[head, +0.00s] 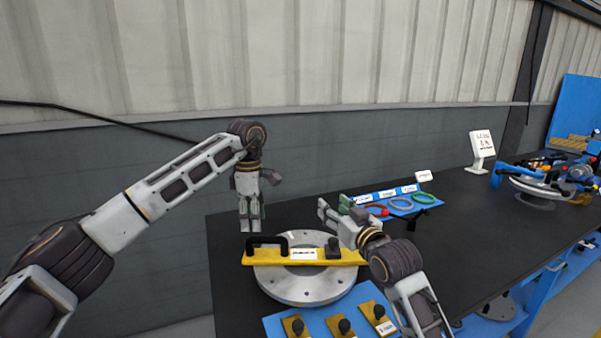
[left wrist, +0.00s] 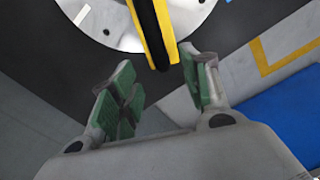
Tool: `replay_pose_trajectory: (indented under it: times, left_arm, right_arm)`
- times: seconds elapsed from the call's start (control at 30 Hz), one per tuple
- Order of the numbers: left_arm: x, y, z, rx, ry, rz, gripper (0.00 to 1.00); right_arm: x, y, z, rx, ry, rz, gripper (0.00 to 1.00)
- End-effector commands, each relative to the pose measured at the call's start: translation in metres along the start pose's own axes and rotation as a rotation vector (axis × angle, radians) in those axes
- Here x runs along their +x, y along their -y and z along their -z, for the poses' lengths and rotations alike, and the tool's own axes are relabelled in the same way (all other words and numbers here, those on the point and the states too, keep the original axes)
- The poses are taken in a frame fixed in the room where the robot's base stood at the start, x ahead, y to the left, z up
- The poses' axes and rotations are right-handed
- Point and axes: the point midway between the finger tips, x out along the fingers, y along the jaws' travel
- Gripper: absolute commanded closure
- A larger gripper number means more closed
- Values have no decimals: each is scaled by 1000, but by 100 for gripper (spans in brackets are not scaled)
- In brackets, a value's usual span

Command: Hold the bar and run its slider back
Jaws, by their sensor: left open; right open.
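The yellow bar (head: 275,259) lies across a round grey flanged disc (head: 305,288). It has a black loop handle (head: 268,240) at its left end, a white label in the middle and a black slider block (head: 333,249) towards its right end. My left gripper (head: 250,226) is open and empty, pointing down above and behind the handle end. In the left wrist view the yellow bar (left wrist: 163,18) with its black handle (left wrist: 148,25) shows beyond the open fingers (left wrist: 162,92), apart from them. My right gripper (head: 328,210) is open near the slider, pointing left; contact with the bar cannot be told.
A blue board with several black knobs (head: 344,326) lies in front of the disc. A blue tray with red, blue and green rings (head: 400,203) lies behind my right arm. A white sign (head: 481,146) stands further back.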

Motion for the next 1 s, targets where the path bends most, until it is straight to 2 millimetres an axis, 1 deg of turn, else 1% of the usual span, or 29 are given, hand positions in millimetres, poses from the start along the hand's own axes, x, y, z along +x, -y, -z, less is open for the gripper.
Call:
replay_pose_trajectory:
  times: [0.03, 0.1, 0.3, 0.5, 0.83, 1.0]
  left_arm:
    - [-8, 0, 0, 0, 0, -3, 54]
    - [-18, 0, 0, 0, 0, -3, 54]
    - [-36, 0, 0, 1, 1, -1, 54]
    - [-43, 0, 0, 1, 0, 0, 54]
    - [-43, 0, 0, 0, 0, 0, 54]
    - [-48, 0, 0, 0, 0, 0, 54]
  right_arm:
    - [0, 0, 0, 0, 0, 0, 52]
    - [0, 0, 0, 0, 0, 0, 52]
    - [0, 0, 0, 0, 0, 0, 52]
    - [0, 0, 0, 0, 0, 0, 52]
    - [0, 0, 0, 0, 0, 0, 52]
    - [0, 0, 5, 0, 0, 0, 52]
